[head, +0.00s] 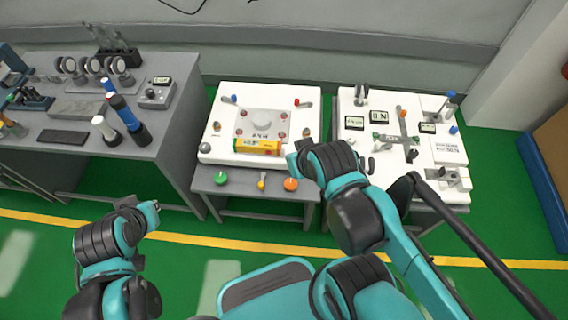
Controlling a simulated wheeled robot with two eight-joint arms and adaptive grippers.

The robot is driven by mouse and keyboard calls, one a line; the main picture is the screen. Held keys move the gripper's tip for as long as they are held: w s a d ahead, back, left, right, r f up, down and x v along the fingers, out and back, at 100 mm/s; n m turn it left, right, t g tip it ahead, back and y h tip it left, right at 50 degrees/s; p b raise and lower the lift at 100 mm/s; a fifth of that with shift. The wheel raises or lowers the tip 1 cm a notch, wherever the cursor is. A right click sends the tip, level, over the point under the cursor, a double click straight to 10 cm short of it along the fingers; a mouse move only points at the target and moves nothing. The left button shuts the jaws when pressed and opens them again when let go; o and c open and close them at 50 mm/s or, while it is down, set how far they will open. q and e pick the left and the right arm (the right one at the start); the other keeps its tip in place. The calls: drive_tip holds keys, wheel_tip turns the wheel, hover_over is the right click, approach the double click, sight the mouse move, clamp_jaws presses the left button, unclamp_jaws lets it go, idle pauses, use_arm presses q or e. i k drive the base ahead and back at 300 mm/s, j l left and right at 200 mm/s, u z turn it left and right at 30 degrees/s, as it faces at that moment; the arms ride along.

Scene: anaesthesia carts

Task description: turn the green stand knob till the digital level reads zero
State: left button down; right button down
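A green knob (220,178) sits at the front left of the middle table, below a white stand plate (222,110). A yellow and red box with a small display (258,146), which looks like the digital level, lies across the front of the plate; its reading is too small to make out. My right gripper (297,157) is at the plate's front right corner, right of the level and apart from the green knob; its fingers are not clear. My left gripper (132,204) is low at the left, in front of the tables and away from the knob; its fingers are unclear.
An orange knob (290,184) and a small yellow knob (261,181) sit right of the green one. The left bench (100,145) holds bottles, gauges and a meter. The right table (345,97) carries several instruments. Green floor is free in front.

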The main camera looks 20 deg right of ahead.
sight(220, 178)
drive_tip(key=k+j+z, duration=0.85)
drive_tip(key=k+j, duration=0.2)
drive_tip(key=k, duration=0.2)
drive_tip(key=k+j, duration=0.2)
drive_tip(key=k, duration=0.15)
